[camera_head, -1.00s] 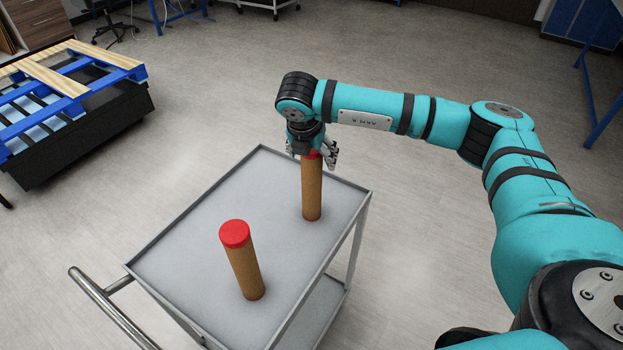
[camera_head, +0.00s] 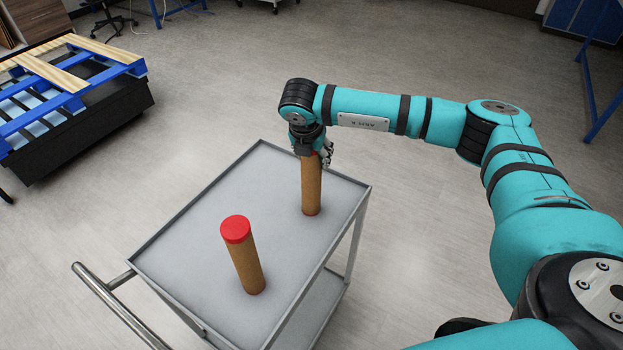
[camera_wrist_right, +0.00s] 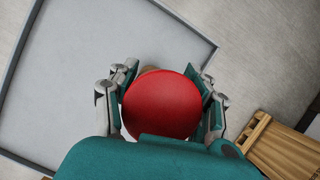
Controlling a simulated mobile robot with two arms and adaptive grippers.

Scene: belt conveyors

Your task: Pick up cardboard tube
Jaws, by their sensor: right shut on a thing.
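Two brown cardboard tubes with red caps stand upright on a grey cart. The far tube (camera_head: 311,187) is under my right gripper (camera_head: 314,153), which is shut on its capped top end. In the right wrist view, the red cap (camera_wrist_right: 162,104) sits between the fingers of the gripper (camera_wrist_right: 165,100). The tube's base appears to be on or very close to the cart top; I cannot tell which. The near tube (camera_head: 245,265) stands free, nearer the cart's handle. My left gripper is not in view.
The cart (camera_head: 200,225) has a raised rim and a metal handle (camera_head: 115,305) at the lower left. A conveyor with a blue and wood pallet (camera_head: 60,85) is at the upper left. The floor around the cart is mostly clear.

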